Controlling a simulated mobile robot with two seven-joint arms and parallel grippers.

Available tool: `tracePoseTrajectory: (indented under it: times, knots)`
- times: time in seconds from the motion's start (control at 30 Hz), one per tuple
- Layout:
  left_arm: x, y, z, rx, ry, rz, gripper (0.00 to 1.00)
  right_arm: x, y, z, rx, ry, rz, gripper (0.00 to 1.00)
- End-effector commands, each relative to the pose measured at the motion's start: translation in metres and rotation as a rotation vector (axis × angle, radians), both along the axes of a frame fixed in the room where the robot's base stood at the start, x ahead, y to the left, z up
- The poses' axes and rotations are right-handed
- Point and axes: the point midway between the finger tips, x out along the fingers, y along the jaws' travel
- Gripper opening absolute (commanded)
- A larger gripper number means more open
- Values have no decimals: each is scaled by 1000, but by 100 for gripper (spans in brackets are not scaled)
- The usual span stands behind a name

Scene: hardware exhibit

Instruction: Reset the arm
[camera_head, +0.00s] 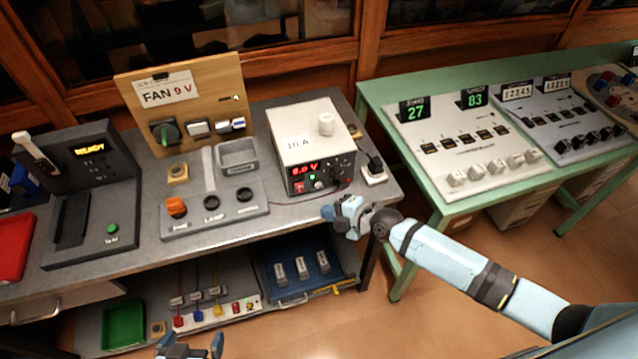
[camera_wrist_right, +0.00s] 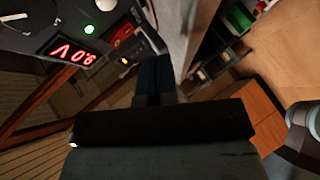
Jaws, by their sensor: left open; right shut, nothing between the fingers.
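My right arm comes in from the right in the head view. Its gripper (camera_head: 338,213) is shut and empty, in front of the bench's front edge, below and right of the power supply (camera_head: 312,150). In the right wrist view the dark shut fingers (camera_wrist_right: 154,75) point toward the supply's front side and hold nothing. The supply's red display (camera_wrist_right: 73,55) is lit, and a green light shows beside it. My left gripper (camera_head: 193,346) is at the bottom edge of the head view, open and empty, with only its finger ends showing.
The grey bench (camera_head: 290,218) carries a FAN 9 V board (camera_head: 185,105), a lamp panel (camera_head: 215,210) and a READY device (camera_head: 85,190). A blue tray (camera_head: 300,270) and a green tray (camera_head: 124,325) lie below. A green table (camera_head: 440,210) with consoles stands right. Floor in front is open.

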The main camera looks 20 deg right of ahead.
Motion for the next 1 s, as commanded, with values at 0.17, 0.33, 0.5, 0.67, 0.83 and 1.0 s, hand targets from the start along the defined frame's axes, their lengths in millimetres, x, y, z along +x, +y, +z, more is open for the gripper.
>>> tracePoseTrajectory:
  times: [0.17,0.33,0.5,0.67,0.83,1.0]
  knots:
    - [0,0,2,0,0,0,99,-5,0,0,2,0,0,0]
    - [0,0,1,0,0,0,99,-5,0,0,2,0,0,0]
    - [0,0,1,0,0,0,99,-5,0,0,1,0,-1,0]
    - [0,0,3,0,1,0,99,-11,3,1,21,18,-13,0]
    - [-1,0,14,1,3,0,99,-50,17,4,178,159,-138,0]
    - [0,1,31,3,-1,3,99,-110,21,14,435,376,-392,0]
